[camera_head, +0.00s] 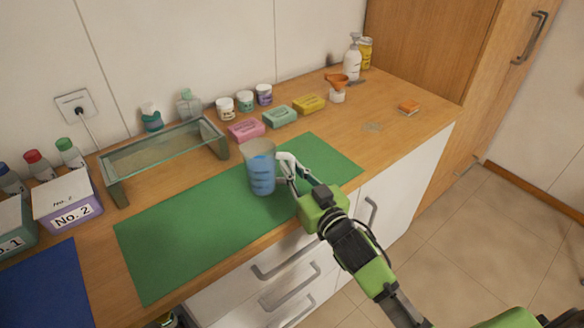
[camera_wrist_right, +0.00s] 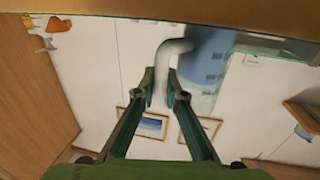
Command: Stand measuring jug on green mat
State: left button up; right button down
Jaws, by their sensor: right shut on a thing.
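The measuring jug (camera_head: 261,172) is translucent with blue in its lower part. It is upright over the middle of the green mat (camera_head: 180,240) in the head view; I cannot tell whether its base touches the mat. My right gripper (camera_head: 291,176) is at the jug's right side, shut on its pale handle. In the right wrist view the bent handle (camera_wrist_right: 167,62) lies between the two fingertips, with the blue jug body (camera_wrist_right: 205,62) just to the right. My left gripper is not in view.
A glass-topped stand (camera_head: 160,155) is behind the mat. Pink (camera_head: 246,130), green (camera_head: 279,116) and yellow (camera_head: 310,104) boxes line its back right. A No. 2 box (camera_head: 68,203) and blue mat (camera_head: 45,290) are left. The green mat's left part is clear.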

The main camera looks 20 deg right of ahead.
dwell(0.3)
jog(key=c, duration=2.1)
grip_release()
jog(key=shift+f, duration=0.15)
jog(key=shift+r, duration=0.2)
jog(key=shift+s+f, duration=0.15)
jog(key=shift+s, duration=0.2)
jog(key=shift+s+d+b, duration=0.35)
jog(key=shift+s, duration=1.5)
jog(key=shift+s+d+b, duration=0.3)
jog(key=shift+s, duration=1.6)
jog(key=shift+s+d+b, duration=0.35)
jog(key=shift+s, duration=1.5)
